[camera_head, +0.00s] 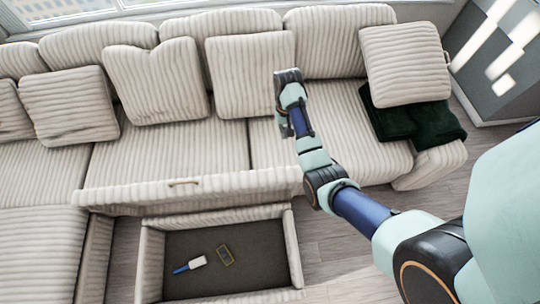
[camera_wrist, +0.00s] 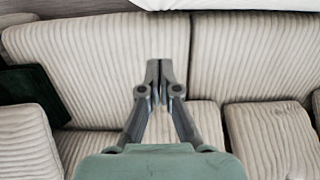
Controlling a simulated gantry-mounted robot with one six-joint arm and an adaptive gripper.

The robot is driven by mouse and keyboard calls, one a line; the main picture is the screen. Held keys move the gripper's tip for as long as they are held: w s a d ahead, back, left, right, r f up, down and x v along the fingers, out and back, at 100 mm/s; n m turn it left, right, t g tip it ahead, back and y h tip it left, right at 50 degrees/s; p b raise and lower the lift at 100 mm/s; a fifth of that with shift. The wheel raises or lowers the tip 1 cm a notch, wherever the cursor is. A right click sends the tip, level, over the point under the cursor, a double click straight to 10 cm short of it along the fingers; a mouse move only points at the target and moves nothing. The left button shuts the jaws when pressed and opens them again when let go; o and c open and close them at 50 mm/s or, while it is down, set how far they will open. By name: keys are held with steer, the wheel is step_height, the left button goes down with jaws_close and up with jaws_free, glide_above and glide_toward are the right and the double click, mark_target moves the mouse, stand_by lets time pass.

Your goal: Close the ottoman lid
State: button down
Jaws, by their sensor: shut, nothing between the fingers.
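The ottoman (camera_head: 147,265) is an open ribbed cream box at the bottom of the head view, with a dark lined inside. Its lid (camera_head: 235,187) stands raised along the box's rear side, seen nearly edge-on, with a small handle (camera_head: 183,183) near its top edge. My gripper (camera_head: 284,130) is over the sofa seat, behind and above the lid's right end, apart from it. In the wrist view my gripper (camera_wrist: 160,68) has its fingertips together, empty, over the ribbed seat. A pale strip at the top edge there may be the lid.
A blue-and-white brush-like item (camera_head: 190,265) and a small dark-and-yellow item (camera_head: 225,255) lie inside the box. The sofa with several pillows (camera_head: 155,82) fills the back. A dark green blanket (camera_head: 388,118) lies on its right seat. Wooden floor (camera_head: 340,240) is clear right of the box.

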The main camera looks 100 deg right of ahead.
steer(key=a+f, duration=0.5)
steer(key=f, duration=0.5)
steer(key=shift+a+f+p, duration=0.15)
steer(key=shift+f+p, duration=0.1)
steer(key=shift+p, duration=0.1)
